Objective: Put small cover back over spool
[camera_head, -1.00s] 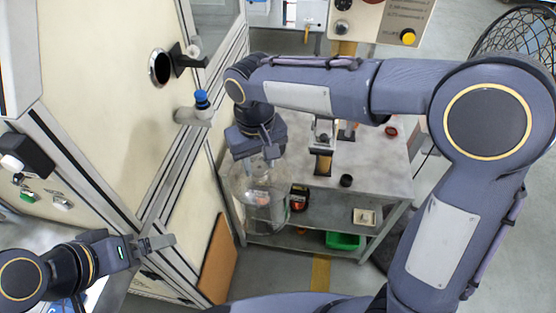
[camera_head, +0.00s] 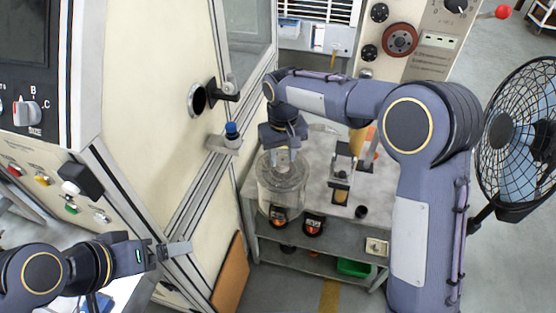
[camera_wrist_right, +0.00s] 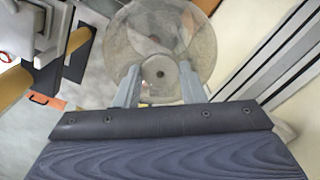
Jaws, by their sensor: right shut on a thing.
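A clear, round cover (camera_head: 283,186) hangs from my right gripper (camera_head: 287,150) at the left end of the grey table. In the right wrist view, the fingers of my right gripper (camera_wrist_right: 160,82) close on the small knob at the centre of the clear cover (camera_wrist_right: 150,30). Two black-and-orange spool-like items show below the table's front edge, one (camera_head: 278,217) right at the cover's lower rim and one (camera_head: 314,224) to its right. I cannot tell whether the cover is around either. My left gripper (camera_head: 170,252) is at the lower left, away from the cover; its opening is unclear.
The grey table (camera_head: 318,160) carries a metal fixture (camera_head: 342,170) with tan cylinders and a small black cap (camera_head: 361,212). A green bin (camera_head: 353,267) sits below. A cream machine wall (camera_head: 150,100) with a blue-topped knob (camera_head: 231,130) stands close left. A fan (camera_head: 518,140) stands right.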

